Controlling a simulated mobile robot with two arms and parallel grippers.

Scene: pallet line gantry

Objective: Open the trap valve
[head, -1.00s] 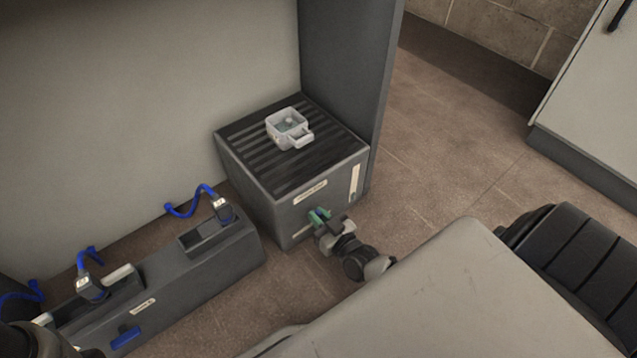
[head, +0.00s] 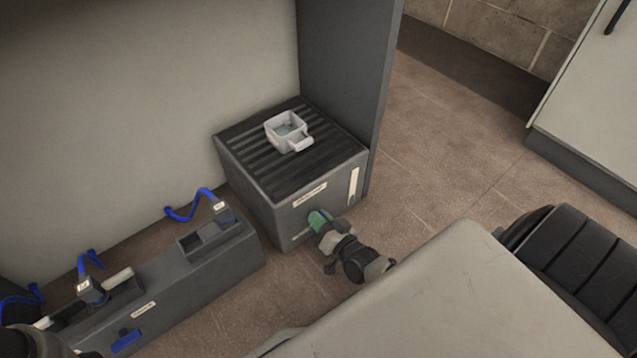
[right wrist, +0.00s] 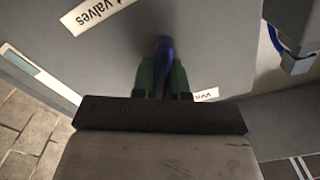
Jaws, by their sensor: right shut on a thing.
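A grey box (head: 262,200) with a slatted dark top stands on the floor against the wall panel. My right gripper (head: 320,220) is at its front face, below a white label. In the right wrist view, its green fingers (right wrist: 162,80) are shut on a blue valve handle (right wrist: 164,50) that sticks out from the face. Part of a label reading "t valves" (right wrist: 98,14) shows beside it. My left gripper is not in view.
A white square cup with a handle (head: 287,132) sits on the box. Left of it, a long grey bench unit (head: 190,285) carries blue hoses (head: 190,210) and a blue lever (head: 126,340). The tiled floor right of the box is clear.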

